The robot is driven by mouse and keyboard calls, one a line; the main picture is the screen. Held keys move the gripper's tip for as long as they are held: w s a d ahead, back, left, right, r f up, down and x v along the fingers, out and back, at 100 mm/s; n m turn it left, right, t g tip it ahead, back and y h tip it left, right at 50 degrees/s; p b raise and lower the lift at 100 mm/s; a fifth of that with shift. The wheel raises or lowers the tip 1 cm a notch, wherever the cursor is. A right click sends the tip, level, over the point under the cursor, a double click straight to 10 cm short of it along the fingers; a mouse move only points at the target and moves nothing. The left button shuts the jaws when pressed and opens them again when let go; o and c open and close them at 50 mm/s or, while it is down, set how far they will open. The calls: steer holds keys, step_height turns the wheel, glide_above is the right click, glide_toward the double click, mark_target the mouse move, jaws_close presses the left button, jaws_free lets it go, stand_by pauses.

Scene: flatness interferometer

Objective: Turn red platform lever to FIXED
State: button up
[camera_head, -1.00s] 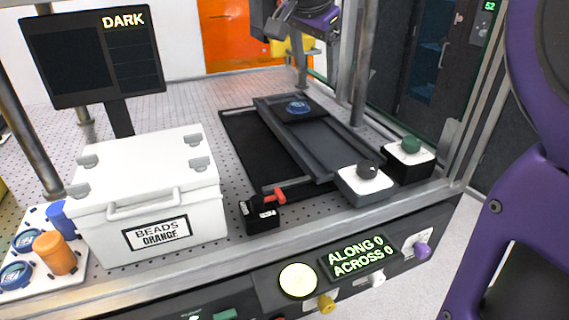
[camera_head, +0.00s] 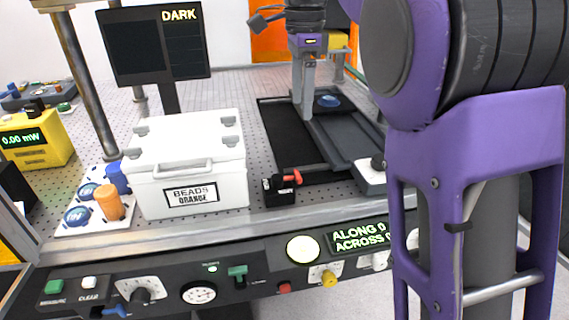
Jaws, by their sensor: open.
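The red lever (camera_head: 291,178) sits on a small black block (camera_head: 279,191) with white labels too small to read. The block stands at the front edge of the perforated table, just right of the white beads box. The lever points to the right and slightly up. The dark platform (camera_head: 343,139) lies behind it, with a blue round piece (camera_head: 328,101) on it. My gripper (camera_head: 303,112) is open and points down over the platform's far part, behind and above the lever and apart from it.
A white box labelled BEADS ORANGE (camera_head: 190,165) stands left of the lever. A dark monitor (camera_head: 155,45) is behind it. A white-topped knob box (camera_head: 370,178) is to the right. My purple arm blocks the right side. A control panel (camera_head: 250,275) runs along the front.

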steer(key=b, duration=0.4)
glide_toward(298, 174)
step_height(298, 174, down, 8)
steer(key=shift+f, duration=0.15)
jaws_close()
stand_by(0.4)
